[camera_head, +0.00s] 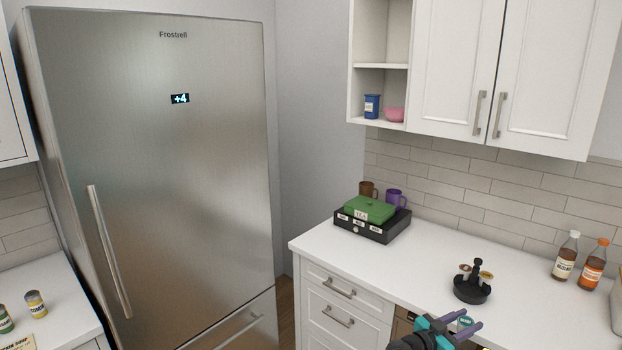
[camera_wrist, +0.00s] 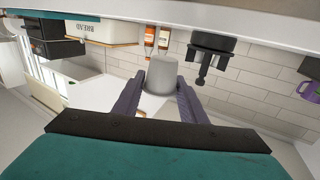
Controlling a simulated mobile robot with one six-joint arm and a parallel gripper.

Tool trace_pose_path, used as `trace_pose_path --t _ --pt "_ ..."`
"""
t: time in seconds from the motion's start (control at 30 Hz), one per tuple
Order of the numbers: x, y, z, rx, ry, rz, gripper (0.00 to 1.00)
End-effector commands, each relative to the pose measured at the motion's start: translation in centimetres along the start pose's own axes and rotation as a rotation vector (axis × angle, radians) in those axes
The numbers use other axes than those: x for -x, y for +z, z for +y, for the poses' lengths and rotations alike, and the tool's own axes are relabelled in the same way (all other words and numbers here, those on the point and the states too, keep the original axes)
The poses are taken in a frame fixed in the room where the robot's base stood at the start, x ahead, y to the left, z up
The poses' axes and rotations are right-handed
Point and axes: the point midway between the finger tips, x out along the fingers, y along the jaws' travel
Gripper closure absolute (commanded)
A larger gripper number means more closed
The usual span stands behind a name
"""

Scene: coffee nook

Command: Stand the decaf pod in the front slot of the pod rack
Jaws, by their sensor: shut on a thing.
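My gripper (camera_head: 458,328) is shut on a small pod with a teal labelled top (camera_head: 466,321); the label is too small to read. In the wrist view the pod shows as a grey cup (camera_wrist: 161,75) between the purple fingers of my gripper (camera_wrist: 160,95). The black round pod rack (camera_head: 472,292) stands on the counter, behind my gripper in the head view. It has a central post and holds a pale-brown-topped pod (camera_head: 465,269) and a yellow-topped pod (camera_head: 487,275). Its near side shows no pod. The rack appears upside down in the wrist view (camera_wrist: 213,44).
Two bottles (camera_head: 566,258) (camera_head: 594,264) stand right of the rack by the tiled wall. White counter (camera_head: 425,258) between is clear.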

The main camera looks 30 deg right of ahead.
Motion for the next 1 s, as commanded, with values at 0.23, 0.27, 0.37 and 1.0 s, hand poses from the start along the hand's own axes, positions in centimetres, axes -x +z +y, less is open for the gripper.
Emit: trace_pose_path --t 0.23,0.27,0.37,1.0 --pt "4.2 0.5 -5.6 0.0 -0.103 0.0 0.83" --pt "4.8 0.5 -6.3 0.0 -0.116 0.0 0.83" --pt "6.6 0.7 -8.3 -0.001 -0.156 -0.001 0.83" --pt "19.8 1.3 -19.0 0.0 -0.391 -0.001 0.83"
